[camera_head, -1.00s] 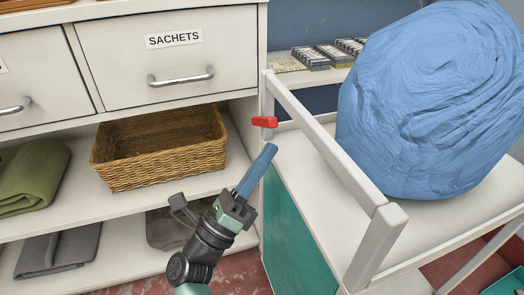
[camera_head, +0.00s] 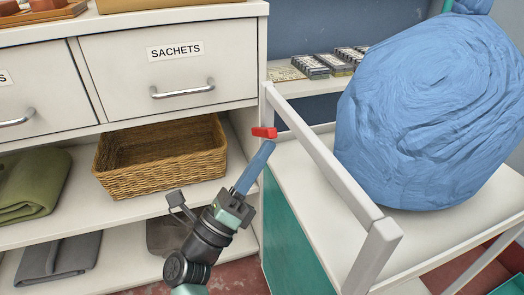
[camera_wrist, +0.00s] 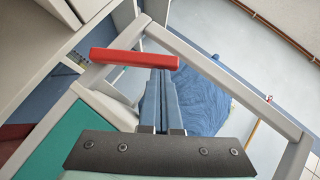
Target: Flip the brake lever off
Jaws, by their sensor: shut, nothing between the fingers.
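In the wrist view the lever (camera_wrist: 136,58) lies crosswise just beyond my fingertips. My gripper (camera_head: 269,146) is shut and empty, its blue fingers pointing up toward the lever. The fingertips (camera_wrist: 162,72) are just under the lever in the head view, very close to it. I cannot tell whether they touch it.
A big blue bundle (camera_head: 430,110) sits on the cart. To the left is a cabinet with a SACHETS drawer (camera_head: 165,65), and below it a shelf with a wicker basket (camera_head: 160,160) and a folded green cloth (camera_head: 30,185). Red floor shows below my arm.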

